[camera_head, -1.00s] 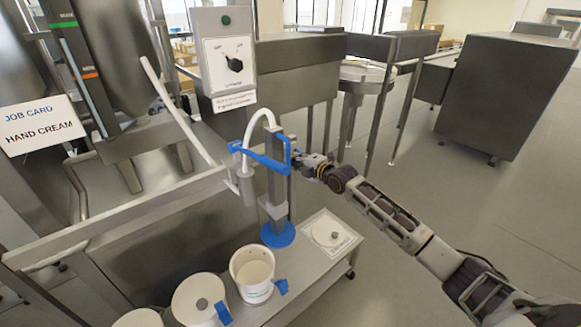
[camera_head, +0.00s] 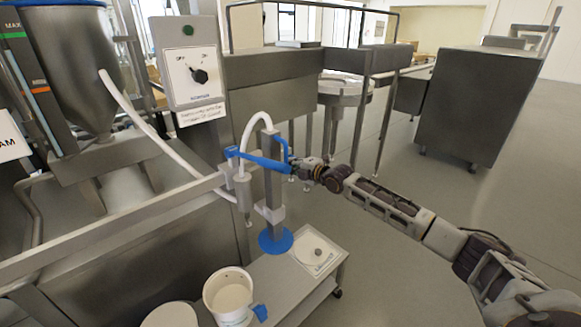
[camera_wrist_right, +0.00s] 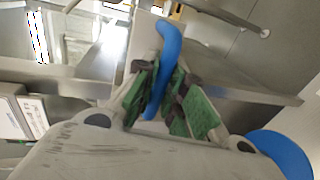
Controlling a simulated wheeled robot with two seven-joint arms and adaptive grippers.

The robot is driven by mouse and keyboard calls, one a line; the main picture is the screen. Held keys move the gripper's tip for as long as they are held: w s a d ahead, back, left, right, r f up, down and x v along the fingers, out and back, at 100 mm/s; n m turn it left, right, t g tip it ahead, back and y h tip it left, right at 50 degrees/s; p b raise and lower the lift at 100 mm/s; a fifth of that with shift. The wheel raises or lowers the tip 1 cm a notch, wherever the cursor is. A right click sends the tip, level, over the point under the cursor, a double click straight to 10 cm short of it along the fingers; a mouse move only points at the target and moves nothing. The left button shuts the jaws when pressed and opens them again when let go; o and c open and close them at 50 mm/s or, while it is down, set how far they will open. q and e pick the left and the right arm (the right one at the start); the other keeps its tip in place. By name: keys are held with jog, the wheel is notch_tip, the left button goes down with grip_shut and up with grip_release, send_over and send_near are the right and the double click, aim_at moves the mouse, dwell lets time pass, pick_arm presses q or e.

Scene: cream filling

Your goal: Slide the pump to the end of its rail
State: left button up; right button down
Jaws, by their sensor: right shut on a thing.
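The pump is a grey upright column (camera_head: 270,190) with a blue round base (camera_head: 275,240), a white hose looping over its top and a blue handle (camera_head: 262,161) across it. Its grey nozzle (camera_head: 244,190) hangs at the right end of a long grey rail (camera_head: 120,222). My right gripper (camera_head: 294,167) is at the right end of the handle. In the right wrist view my right gripper (camera_wrist_right: 163,92) is shut on the blue handle (camera_wrist_right: 168,45), which passes between its green pads. My left gripper is not in view.
A white tub (camera_head: 229,297) stands on the bench left of the pump, with another white tub (camera_head: 170,316) at the bottom edge. A switch box (camera_head: 187,62) stands behind. Floor at right is clear.

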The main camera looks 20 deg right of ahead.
jog(key=shift+d, duration=0.2)
jog(key=c, duration=1.5)
grip_release()
jog(key=shift+w+d, duration=0.1)
jog(key=shift+d, duration=0.05)
jog(key=shift+o, duration=0.2)
jog(key=v, duration=1.2)
